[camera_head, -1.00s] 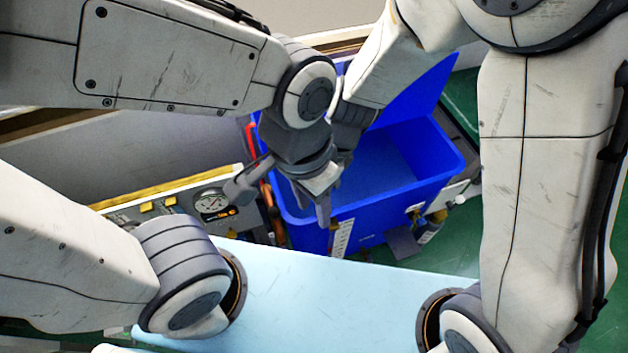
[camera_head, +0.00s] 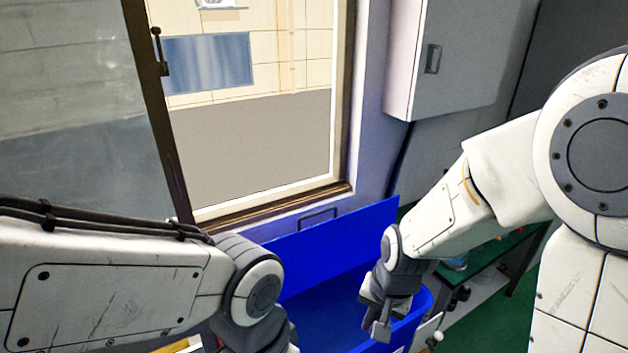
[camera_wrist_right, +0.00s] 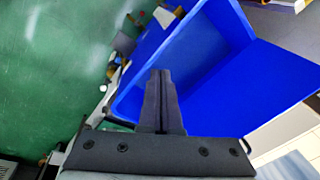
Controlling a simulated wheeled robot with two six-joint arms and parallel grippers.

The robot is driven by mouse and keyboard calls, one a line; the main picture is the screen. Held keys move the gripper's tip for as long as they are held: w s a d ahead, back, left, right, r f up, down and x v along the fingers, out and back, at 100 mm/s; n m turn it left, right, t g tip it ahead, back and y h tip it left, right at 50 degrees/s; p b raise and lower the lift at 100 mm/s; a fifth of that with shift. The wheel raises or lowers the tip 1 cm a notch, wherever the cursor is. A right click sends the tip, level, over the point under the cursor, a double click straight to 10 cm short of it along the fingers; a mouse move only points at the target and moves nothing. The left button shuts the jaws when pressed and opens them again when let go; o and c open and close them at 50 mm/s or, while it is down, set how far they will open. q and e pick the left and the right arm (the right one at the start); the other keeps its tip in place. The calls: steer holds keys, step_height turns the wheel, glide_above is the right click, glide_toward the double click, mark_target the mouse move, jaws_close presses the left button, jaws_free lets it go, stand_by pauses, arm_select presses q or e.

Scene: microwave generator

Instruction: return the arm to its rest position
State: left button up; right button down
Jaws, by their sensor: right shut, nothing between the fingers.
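My right gripper (camera_head: 381,318) hangs above the right side of the blue bin, its fingers together and holding nothing. It also shows in the right wrist view (camera_wrist_right: 162,80), with its closed fingers in front of the bin. My left arm (camera_head: 130,285) reaches in from the left in the head view. Its wrist is at the bottom edge, and its gripper is out of the frame.
The blue bin (camera_head: 330,300) stands below with its lid raised (camera_head: 340,240). Behind it are a window (camera_head: 255,140) and a grey wall cabinet (camera_head: 460,60). A green floor (camera_head: 490,315) shows at the right, near a dark-framed bench (camera_head: 500,270).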

steer(key=s+d+r+n+h, duration=0.1)
steer(key=d+r+n, duration=0.1)
steer(key=d+n, duration=0.35)
steer(key=s+a+f+n+g+b, duration=0.1)
steer(key=s+a+f+n+b, duration=0.1)
steer(key=s+a+n+b, duration=0.4)
steer(key=s+a+b, duration=0.1)
steer(key=s+a, duration=0.4)
steer(key=s, duration=0.3)
steer(key=shift+a+n+g+y+b, duration=0.15)
steer(key=shift+n+g+y+b, duration=0.2)
steer(key=shift+g+y+b, duration=0.05)
steer(key=shift+a, duration=0.15)
